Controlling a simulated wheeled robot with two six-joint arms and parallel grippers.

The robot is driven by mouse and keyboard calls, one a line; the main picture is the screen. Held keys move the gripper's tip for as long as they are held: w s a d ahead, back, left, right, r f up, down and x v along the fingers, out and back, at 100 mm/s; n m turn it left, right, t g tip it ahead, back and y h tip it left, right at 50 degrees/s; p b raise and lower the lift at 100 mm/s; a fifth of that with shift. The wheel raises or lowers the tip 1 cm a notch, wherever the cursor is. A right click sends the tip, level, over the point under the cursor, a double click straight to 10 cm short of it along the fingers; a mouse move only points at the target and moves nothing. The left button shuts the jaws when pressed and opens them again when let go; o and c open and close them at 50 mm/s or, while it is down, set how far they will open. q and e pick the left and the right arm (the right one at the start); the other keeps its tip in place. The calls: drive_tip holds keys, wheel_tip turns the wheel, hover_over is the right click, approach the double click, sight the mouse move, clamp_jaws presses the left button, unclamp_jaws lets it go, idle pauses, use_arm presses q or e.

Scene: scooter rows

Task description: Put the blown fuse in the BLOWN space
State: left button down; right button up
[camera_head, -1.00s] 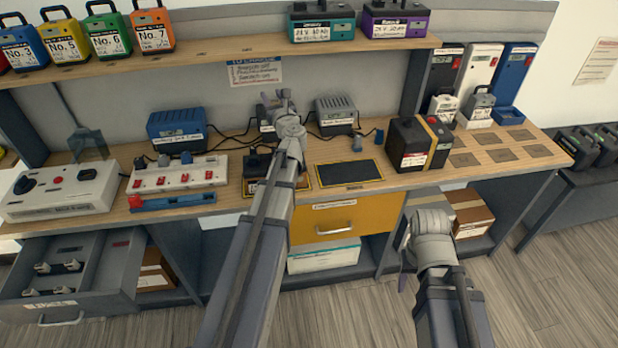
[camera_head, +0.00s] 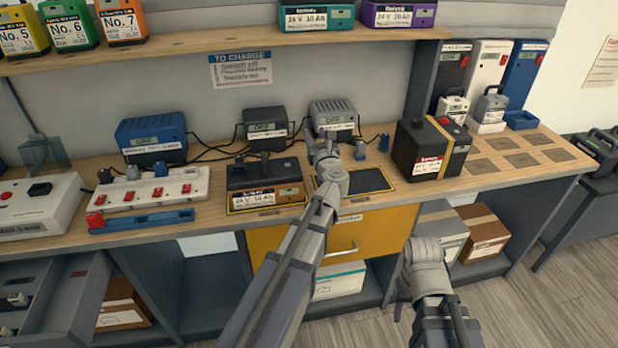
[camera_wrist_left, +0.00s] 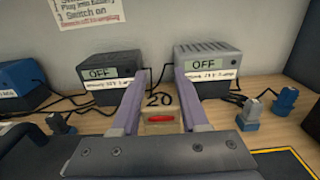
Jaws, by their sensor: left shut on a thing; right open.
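My left gripper (camera_head: 320,142) is above the bench near the dark yellow-edged mat (camera_head: 371,180) and the chargers. In the left wrist view its two fingers are shut on a small beige fuse (camera_wrist_left: 161,119) marked 20 with a red strip. In the head view the fuse is too small to make out. My right gripper (camera_head: 401,298) is open, low in front of the bench, with nothing seen in it. An open grey drawer (camera_head: 85,285) with compartments is at the lower left, partly cut off. I cannot make out a BLOWN label.
Grey chargers (camera_head: 334,116) reading OFF and a blue charger (camera_head: 152,138) stand at the back with cables. A brown-and-black battery (camera_head: 265,184) sits on the left mat. A black battery with a yellow strap (camera_head: 430,148) stands right. A white switch strip (camera_head: 152,192) lies left.

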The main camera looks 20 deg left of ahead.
use_arm(q)
drive_tip(key=shift+f+b, duration=4.85)
drive_tip(key=shift+f, duration=0.2)
drive_tip(key=shift+r, duration=0.15)
drive_tip(key=shift+c, duration=2.1)
unclamp_jaws()
drive_tip(key=shift+r, duration=0.15)
drive_tip(key=shift+o, duration=0.3)
drive_tip(key=v, duration=1.2)
